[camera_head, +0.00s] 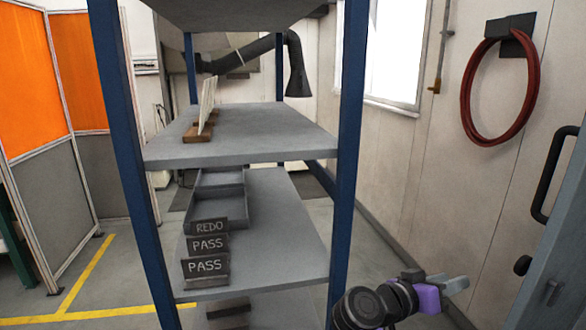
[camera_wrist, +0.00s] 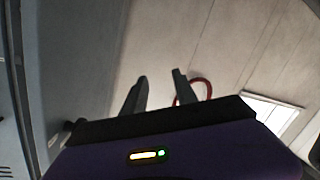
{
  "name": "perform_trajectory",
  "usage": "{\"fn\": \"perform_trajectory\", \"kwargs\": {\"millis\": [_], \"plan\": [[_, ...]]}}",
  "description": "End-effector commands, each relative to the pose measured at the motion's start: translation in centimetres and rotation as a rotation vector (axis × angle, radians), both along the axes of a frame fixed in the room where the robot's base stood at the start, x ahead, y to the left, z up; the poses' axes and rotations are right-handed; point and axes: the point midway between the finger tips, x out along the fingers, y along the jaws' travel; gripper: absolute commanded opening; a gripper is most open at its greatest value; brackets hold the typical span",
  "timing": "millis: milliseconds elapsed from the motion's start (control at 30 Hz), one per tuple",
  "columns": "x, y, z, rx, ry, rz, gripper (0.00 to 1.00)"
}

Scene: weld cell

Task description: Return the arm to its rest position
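My gripper (camera_head: 455,284) shows at the lower right of the head view, with a purple body and grey fingers pointing right. It is to the right of the shelf rack's right front post, apart from the grey door. In the wrist view my gripper (camera_wrist: 160,82) has two dark fingers standing apart with nothing between them. The pale wall is behind them. My forearm is mostly hidden below the picture's bottom edge.
A blue-post rack with grey shelves (camera_head: 270,250) stands in front. It holds trays labelled REDO and PASS (camera_head: 207,266) and a wooden rack (camera_head: 198,131) with pale plates. A red hose (camera_head: 466,105) hangs on the wall. A door handle (camera_head: 553,175) juts out at right.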

Motion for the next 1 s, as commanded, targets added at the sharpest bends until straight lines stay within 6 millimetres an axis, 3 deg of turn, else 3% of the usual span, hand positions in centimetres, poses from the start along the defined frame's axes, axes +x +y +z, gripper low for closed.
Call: {"fn": "perform_trajectory", "kwargs": {"millis": [33,200,500,800,1000], "plan": [[-0.6,0.0,-2.4,0.010,0.033,0.042,0.34],[-2.7,0.8,-9.3,0.056,0.119,0.194,0.34],[-8.7,3.1,-19.1,0.148,0.221,0.444,0.34],[-16.8,6.3,-25.1,0.252,0.255,0.666,0.34],[-22.9,8.4,-26.6,0.322,0.241,0.789,0.34]]}}
